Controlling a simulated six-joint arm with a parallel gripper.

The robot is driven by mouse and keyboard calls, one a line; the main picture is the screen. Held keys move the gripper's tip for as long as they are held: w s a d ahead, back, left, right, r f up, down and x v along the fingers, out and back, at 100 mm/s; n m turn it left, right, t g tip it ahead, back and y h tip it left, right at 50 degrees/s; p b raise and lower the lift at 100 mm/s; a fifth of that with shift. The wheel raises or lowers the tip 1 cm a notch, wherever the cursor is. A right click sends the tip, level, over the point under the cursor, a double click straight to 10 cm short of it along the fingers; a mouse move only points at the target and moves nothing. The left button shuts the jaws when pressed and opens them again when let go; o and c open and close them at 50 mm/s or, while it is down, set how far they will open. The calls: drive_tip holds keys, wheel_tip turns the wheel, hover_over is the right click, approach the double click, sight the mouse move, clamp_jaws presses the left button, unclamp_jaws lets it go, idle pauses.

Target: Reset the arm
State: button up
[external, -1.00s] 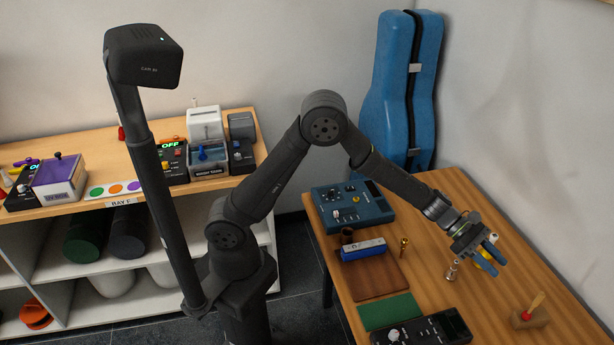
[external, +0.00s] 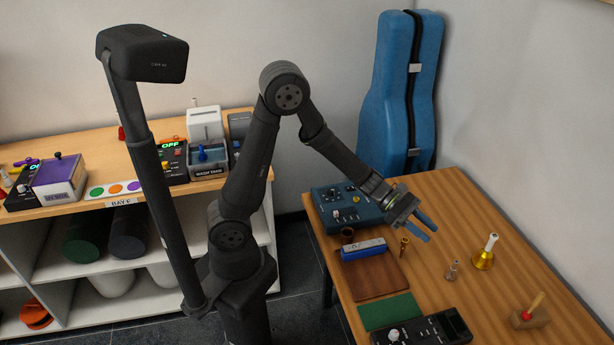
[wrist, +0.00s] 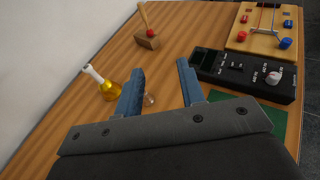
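My gripper (external: 424,228) hangs in the air over the back part of the wooden table (external: 455,205), at the end of my raised arm. Its two blue fingers are spread apart with nothing between them, and they also show apart in the wrist view (wrist: 160,85). A gold handbell with a white handle (external: 484,258) stands on the table to the right of the gripper; it is left of the fingers in the wrist view (wrist: 108,88). A small clear and metal item (external: 452,270) stands nearer the front, mostly hidden behind a finger in the wrist view.
A blue control box (external: 348,206), a blue harmonica-like item (external: 363,248) and a brass mouthpiece-like piece (external: 404,246) lie near the gripper. A black control panel (external: 425,330) and a wooden block with a red-tipped stick (external: 530,316) are in front. A blue case (external: 400,90) stands behind.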

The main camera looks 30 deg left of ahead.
drive_tip(key=s+a+t, duration=0.1)
drive_tip(key=s+a, duration=0.1)
drive_tip(key=a, duration=0.6)
drive_tip(key=s+a+f+n+t, duration=0.1)
drive_tip(key=s+a, duration=0.1)
drive_tip(key=a, duration=0.6)
drive_tip(key=shift+s+n, duration=0.25)
drive_tip(key=shift+n, duration=0.05)
drive_tip(key=w+d+m+g, duration=0.1)
drive_tip(key=w+d, duration=0.1)
drive_tip(key=d, duration=0.8)
drive_tip(key=w+d+r+m+g, duration=0.1)
drive_tip(key=w+d, duration=0.1)
drive_tip(key=d, duration=0.8)
drive_tip(key=shift+w, duration=0.2)
drive_tip(key=shift+r, duration=0.1)
